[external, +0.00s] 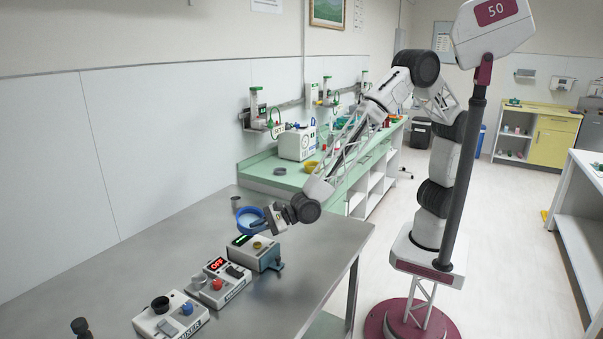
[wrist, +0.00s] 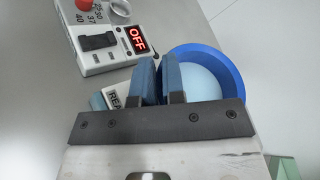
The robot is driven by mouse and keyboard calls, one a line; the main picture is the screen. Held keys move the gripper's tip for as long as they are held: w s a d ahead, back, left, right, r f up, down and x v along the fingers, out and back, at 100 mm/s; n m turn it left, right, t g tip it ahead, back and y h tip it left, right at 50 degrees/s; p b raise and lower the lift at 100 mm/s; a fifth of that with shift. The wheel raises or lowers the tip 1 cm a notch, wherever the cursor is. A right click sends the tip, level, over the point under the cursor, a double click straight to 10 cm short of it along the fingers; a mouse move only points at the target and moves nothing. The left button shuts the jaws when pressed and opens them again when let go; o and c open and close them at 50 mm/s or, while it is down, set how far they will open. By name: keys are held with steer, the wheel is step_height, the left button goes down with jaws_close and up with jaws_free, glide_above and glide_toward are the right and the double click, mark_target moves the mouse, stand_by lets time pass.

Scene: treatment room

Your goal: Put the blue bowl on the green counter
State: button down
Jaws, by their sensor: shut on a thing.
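The blue bowl (external: 240,222) has a dark blue rim and a paler inside. It is at my gripper (external: 266,219) over the far part of the steel table; I cannot tell whether it touches the table. In the wrist view the bowl (wrist: 232,72) is right of and partly behind the fingers of my gripper (wrist: 159,80), which are shut on its wall. The fingers hide the gripped part. The green counter (external: 257,161) stands beyond the steel table, along the wall.
The steel table (external: 150,265) carries a grey device (external: 258,252) below my gripper, a device reading OFF (external: 220,282), a mixer (external: 170,317) and a small grey cup (external: 235,203). On the counter are a grey ring-shaped dish (external: 280,171), a yellow bowl (external: 311,167) and a white machine (external: 297,144).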

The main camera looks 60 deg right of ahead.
steer(key=w+d+r+m+t+h, duration=0.1)
steer(key=w+d+m+t+h, duration=0.3)
steer(key=d, duration=1.1)
steer(key=w+d+m+g+h, duration=0.1)
steer(key=w+d+m+h, duration=0.15)
steer(key=w+d, duration=0.75)
steer(key=w+d+r+m+t+h, duration=0.15)
steer(key=d+m, duration=0.25)
steer(key=d, duration=1.5)
steer(key=s+d+m+h, duration=0.3)
steer(key=s+d, duration=0.1)
steer(key=d, duration=0.8)
steer(key=s+d+f+m+g+h, duration=0.1)
steer(key=s+d+m+h, duration=0.3)
steer(key=d, duration=0.8)
steer(key=s+d+f+m+g+h, duration=0.1)
steer(key=s+d+m+h, duration=0.2)
steer(key=d, duration=1)
steer(key=shift+s, duration=1.05)
steer(key=shift+w+d, duration=0.15)
steer(key=shift+w+d+f, duration=0.25)
steer(key=shift+w+d, duration=0.35)
steer(key=shift+w, duration=1.95)
steer(key=shift+w+d+f, duration=0.25)
steer(key=shift+w+d, duration=0.35)
steer(key=shift+w, duration=2)
steer(key=shift+w+d+f, duration=0.25)
steer(key=shift+w+d, duration=0.35)
steer(key=shift+w, duration=1.95)
steer(key=shift+f, duration=0.1)
